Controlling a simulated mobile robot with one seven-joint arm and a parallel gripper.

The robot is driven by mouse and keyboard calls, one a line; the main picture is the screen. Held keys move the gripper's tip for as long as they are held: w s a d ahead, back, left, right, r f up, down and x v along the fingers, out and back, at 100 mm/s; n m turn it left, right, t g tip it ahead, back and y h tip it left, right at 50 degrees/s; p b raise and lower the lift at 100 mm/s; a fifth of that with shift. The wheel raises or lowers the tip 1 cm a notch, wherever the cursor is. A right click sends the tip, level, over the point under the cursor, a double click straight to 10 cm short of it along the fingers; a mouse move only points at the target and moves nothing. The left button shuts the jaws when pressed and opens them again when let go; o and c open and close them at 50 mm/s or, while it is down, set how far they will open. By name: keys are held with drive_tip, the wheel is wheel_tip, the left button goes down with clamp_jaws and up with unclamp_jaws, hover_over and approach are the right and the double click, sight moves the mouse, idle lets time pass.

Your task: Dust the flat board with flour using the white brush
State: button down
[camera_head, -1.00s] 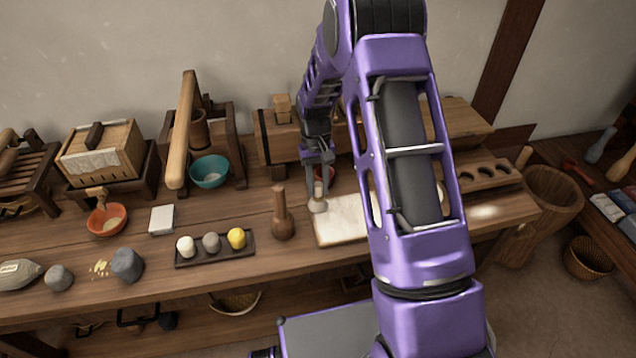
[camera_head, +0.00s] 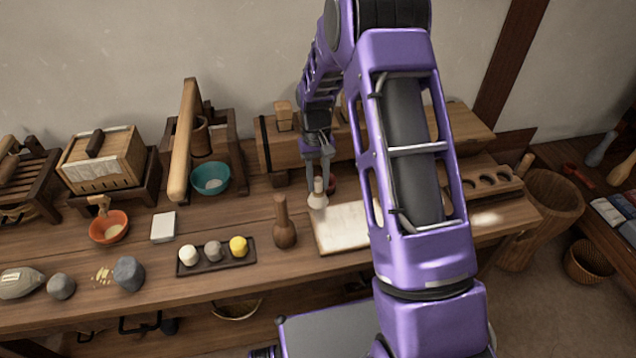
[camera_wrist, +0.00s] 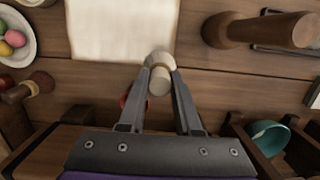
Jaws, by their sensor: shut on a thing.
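My gripper (camera_head: 318,172) is shut on the white brush (camera_head: 318,197), which hangs with its pale head down. In the head view the brush is at the left back corner of the flat board (camera_head: 338,236). The wrist view shows the brush (camera_wrist: 160,72) between the fingers (camera_wrist: 160,95), just at the board's near edge. The board (camera_wrist: 122,28) has a pale, whitish top. I cannot tell whether the brush touches the board. My arm hides the board's right part in the head view.
A wooden pestle-like tool (camera_head: 284,225) stands left of the board. A dark tray (camera_head: 218,268) holds three small balls. A teal bowl (camera_head: 210,178), an orange bowl (camera_head: 108,226) and a white block (camera_head: 163,226) are further left. A wooden box (camera_head: 278,135) stands behind.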

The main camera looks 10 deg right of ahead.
drive_tip(key=shift+r+p, duration=1.35)
drive_tip(key=shift+r, duration=1.05)
